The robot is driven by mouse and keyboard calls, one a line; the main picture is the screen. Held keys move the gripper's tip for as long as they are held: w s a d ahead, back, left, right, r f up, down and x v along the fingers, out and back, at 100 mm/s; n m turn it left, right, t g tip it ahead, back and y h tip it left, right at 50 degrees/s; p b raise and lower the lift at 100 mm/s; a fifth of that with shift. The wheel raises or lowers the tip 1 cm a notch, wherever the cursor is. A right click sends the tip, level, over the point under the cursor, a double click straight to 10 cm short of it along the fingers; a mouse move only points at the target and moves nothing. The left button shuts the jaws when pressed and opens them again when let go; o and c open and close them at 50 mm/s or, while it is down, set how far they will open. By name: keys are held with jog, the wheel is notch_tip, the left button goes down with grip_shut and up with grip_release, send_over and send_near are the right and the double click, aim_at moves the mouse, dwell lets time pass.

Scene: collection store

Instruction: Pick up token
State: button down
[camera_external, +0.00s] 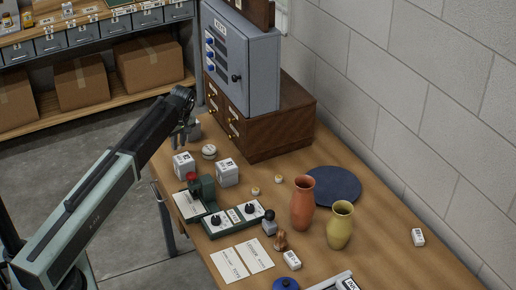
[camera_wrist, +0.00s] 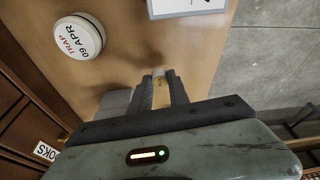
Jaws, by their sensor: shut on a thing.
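My gripper (camera_wrist: 161,85) is shut on a small tan piece, which I take to be the token (camera_wrist: 160,92). Only a narrow strip of it shows between the two dark fingers, and its far end looks pale. In the external view my gripper (camera_external: 190,136) hangs over the far left part of the wooden table, near the brown drawer cabinet. The token cannot be made out there. Whether it touches the tabletop is hard to tell.
A round white tin (camera_wrist: 79,36) marked TRAP 09 APR lies beside my gripper. White cubes (camera_external: 184,165) and a control box (camera_external: 235,218) stand nearer. The cabinet (camera_external: 262,127) rises just right of my gripper. Two vases (camera_external: 303,205) and small round pieces (camera_external: 279,179) stand farther right.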

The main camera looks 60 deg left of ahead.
jog(key=s+d+r+p, duration=0.1)
jog(key=s+d+r, duration=0.1)
jog(key=s+d, duration=0.9)
jog(key=shift+s+d+r, duration=0.15)
jog(key=shift+s+r, duration=0.05)
